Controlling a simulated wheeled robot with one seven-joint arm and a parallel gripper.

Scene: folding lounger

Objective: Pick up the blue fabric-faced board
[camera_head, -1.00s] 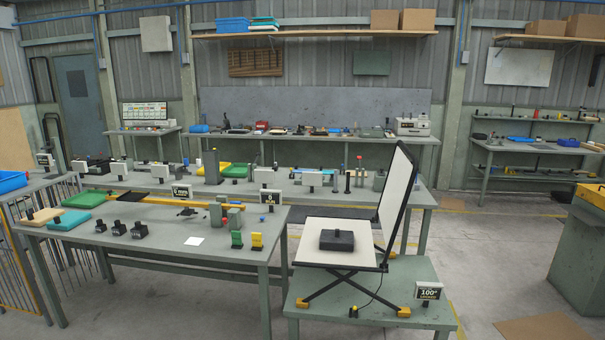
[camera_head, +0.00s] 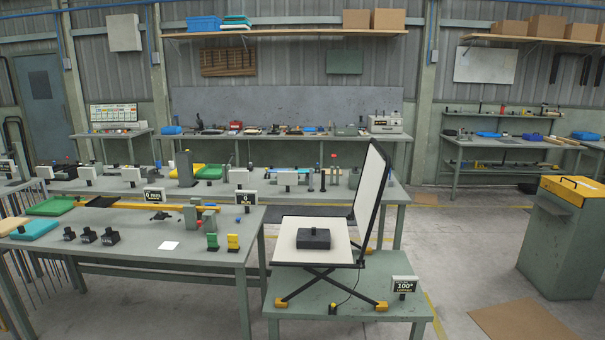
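A flat blue-teal board (camera_head: 35,230) lies on the left end of the front grey-green table (camera_head: 130,240). It is the likeliest match for the blue fabric-faced board, but its facing is too small to tell. A green board (camera_head: 50,206) lies just behind it. A tan board (camera_head: 10,221) lies beside it at the left edge of the picture, partly cut off. My gripper is not in view.
Small black blocks (camera_head: 109,237) stand right of the blue-teal board. A folding lounger (camera_head: 283,253) with a dark block on its seat stands on a low table at centre. A green cabinet (camera_head: 558,250) stands right, with floor between.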

